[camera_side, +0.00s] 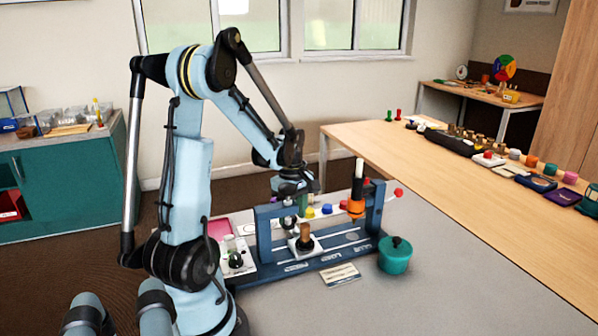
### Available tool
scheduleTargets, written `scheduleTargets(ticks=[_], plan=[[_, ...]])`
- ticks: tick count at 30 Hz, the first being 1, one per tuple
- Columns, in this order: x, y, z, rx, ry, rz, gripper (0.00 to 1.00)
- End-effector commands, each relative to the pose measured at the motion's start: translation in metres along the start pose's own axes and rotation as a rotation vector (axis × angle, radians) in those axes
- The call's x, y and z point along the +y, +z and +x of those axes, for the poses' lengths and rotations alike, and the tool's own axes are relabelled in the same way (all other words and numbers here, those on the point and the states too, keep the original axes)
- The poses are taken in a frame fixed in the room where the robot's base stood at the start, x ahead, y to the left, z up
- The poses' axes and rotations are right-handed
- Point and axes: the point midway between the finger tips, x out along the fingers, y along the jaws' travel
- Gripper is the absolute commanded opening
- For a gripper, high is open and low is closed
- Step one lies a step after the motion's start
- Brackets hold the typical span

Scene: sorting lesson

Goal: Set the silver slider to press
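A blue frame (268,238) stands on the grey table, with light rails along it and small labels on its front edge that are too small to read surely. A pale silver slider plate (291,246) sits on the rails toward the left part of the frame. A brown cylinder (305,232) stands upright on it. My gripper (290,208) points down behind the frame's top bar, above and left of the slider. Its fingertips are small and partly hidden.
A teal lidded pot (394,258) stands right of the frame. A small printed card (340,275) lies in front. A white box with a dark knob (238,262) stands at the left. Coloured knobs (326,209) sit behind the bar. The table's front right is clear.

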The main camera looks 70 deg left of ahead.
Motion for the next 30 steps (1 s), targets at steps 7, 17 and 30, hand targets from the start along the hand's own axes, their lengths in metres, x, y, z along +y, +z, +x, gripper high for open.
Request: scheduleTargets(ticks=[7,17,30], plan=[[0.000,0.000,0.000,-0.001,0.000,0.000,0.51],[0.000,0.000,-0.030,-0.001,0.000,0.000,0.51],[0.000,0.000,-0.098,-0.001,0.000,0.000,0.51]])
